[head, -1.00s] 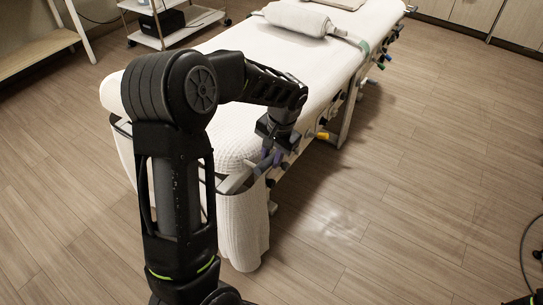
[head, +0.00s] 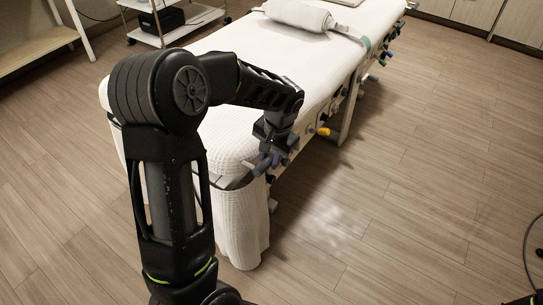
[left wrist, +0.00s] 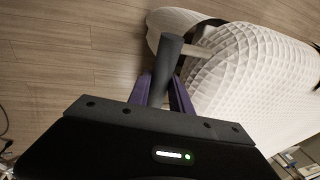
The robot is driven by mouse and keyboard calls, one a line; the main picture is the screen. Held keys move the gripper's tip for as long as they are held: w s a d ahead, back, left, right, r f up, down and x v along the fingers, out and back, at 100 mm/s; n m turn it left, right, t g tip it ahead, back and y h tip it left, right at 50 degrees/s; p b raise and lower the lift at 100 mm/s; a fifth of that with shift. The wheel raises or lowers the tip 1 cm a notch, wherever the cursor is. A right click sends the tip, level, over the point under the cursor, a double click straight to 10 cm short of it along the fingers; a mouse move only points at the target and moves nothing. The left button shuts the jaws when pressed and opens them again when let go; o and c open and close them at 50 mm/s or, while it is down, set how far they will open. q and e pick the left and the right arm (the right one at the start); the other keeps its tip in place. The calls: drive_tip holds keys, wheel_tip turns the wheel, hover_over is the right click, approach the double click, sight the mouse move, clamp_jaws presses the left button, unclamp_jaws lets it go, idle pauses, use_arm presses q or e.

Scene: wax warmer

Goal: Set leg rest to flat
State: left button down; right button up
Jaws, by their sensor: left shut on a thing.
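The treatment bed (head: 300,60) stands at the centre of the head view, white and padded. Its near end, the leg rest (head: 228,130), has a white waffle-textured cover that also shows in the left wrist view (left wrist: 255,75). My left gripper (head: 266,160) is at the near right corner of the leg rest, beside the cover. In the left wrist view its purple fingers (left wrist: 161,88) are shut around a dark grey cylindrical handle (left wrist: 168,60). Part of the handle is hidden between the fingers. My right gripper is not clearly in view.
Several coloured knobs, one of them yellow (head: 323,132), line the bed's right side. A rolled towel (head: 298,15) lies on the bed. A white trolley (head: 178,28) and a wooden shelf (head: 35,48) stand at the back left. The floor right of the bed is clear.

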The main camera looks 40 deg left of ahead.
use_arm(q)
wheel_tip(320, 180, down, 8)
drive_tip(key=s+t+b, duration=0.1)
drive_tip(key=b, duration=0.6)
drive_tip(key=shift+s+t, duration=0.25)
drive_tip(key=shift+t, duration=0.05)
drive_tip(key=shift+d+f, duration=0.1)
drive_tip(key=c, duration=1.6)
unclamp_jaws()
drive_tip(key=o, duration=0.3)
drive_tip(key=shift+w+f, duration=0.1)
drive_tip(key=shift+o, duration=0.7)
drive_tip(key=shift+r, duration=0.2)
